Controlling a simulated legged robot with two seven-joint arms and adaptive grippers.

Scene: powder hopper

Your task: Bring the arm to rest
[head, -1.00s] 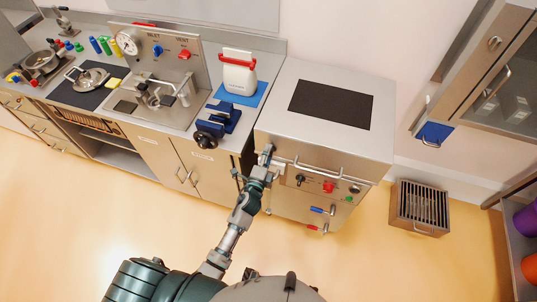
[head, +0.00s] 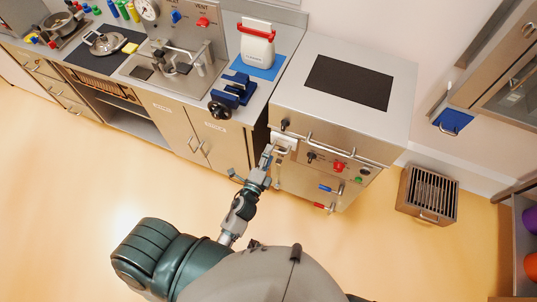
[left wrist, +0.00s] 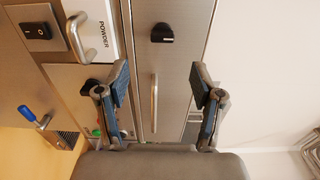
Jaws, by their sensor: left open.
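My left gripper (head: 255,166) reaches forward from the bottom of the head view to the front of the steel cabinet (head: 312,128). In the left wrist view my left gripper (left wrist: 158,95) is open, with its two fingers wide apart and nothing between them. A steel bar handle (left wrist: 154,103) and a black knob (left wrist: 162,33) on the cabinet front show beyond the fingers. Whether the gripper touches the cabinet is unclear. My right gripper is not in view.
Red and blue levers (head: 326,189) stick out from the cabinet front. A slatted metal box (head: 428,195) is on the floor at right. The floor at left is open.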

